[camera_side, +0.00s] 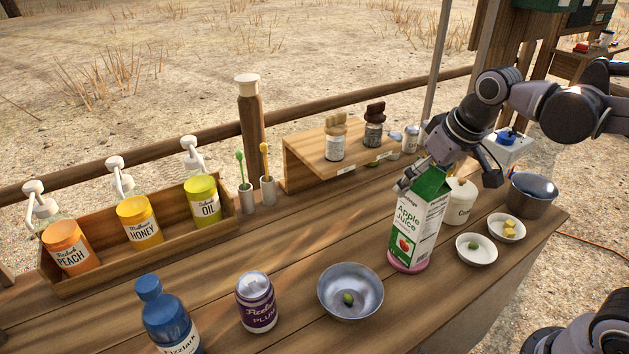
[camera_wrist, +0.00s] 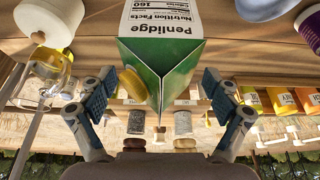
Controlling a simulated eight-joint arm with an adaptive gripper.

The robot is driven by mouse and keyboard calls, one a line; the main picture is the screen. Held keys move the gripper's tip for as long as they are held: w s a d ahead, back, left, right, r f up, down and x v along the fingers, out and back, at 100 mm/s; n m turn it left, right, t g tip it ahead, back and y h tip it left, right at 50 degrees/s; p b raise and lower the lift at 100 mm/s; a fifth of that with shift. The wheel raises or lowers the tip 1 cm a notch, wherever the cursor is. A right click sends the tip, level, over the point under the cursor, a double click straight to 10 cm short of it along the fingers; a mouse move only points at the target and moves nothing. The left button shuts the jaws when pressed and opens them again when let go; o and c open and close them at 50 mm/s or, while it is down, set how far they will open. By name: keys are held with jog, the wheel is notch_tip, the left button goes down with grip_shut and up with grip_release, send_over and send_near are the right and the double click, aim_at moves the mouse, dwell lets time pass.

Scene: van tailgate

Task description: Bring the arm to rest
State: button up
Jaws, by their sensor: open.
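In the wrist view, the two fingers of my gripper (camera_wrist: 158,90) are spread on either side of the carton's green gable top (camera_wrist: 162,60), with gaps visible on both sides. The carton's far side is hidden in the side view. My arm reaches in from the upper right.
A metal bowl (camera_side: 350,306) with a green fruit, a purple can (camera_side: 257,318) and a blue bottle (camera_side: 165,310) stand at the front. A lidded white jar (camera_side: 458,205), small dishes and a metal pot (camera_side: 531,195) crowd the right. A wooden shelf (camera_side: 308,165) stands behind.

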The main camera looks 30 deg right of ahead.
jog(key=v, duration=1.2)
jog(key=shift+w, duration=0.1)
jog(key=x, duration=1.2)
jog(key=r, duration=0.4)
jog(key=shift+s+d+r, duration=0.2)
jog(key=shift+r, duration=0.1)
jog(key=s+d+r+m, duration=0.1)
jog(key=d+r, duration=0.3)
jog(key=d, duration=0.3)
jog(key=s+d+r+m+h, duration=0.1)
jog(key=s+d+r, duration=0.1)
jog(key=d, duration=0.5)
jog(key=shift+s+d+r+m, duration=0.2)
jog(key=shift+d+r+m, duration=0.15)
jog(key=shift+r, duration=0.5)
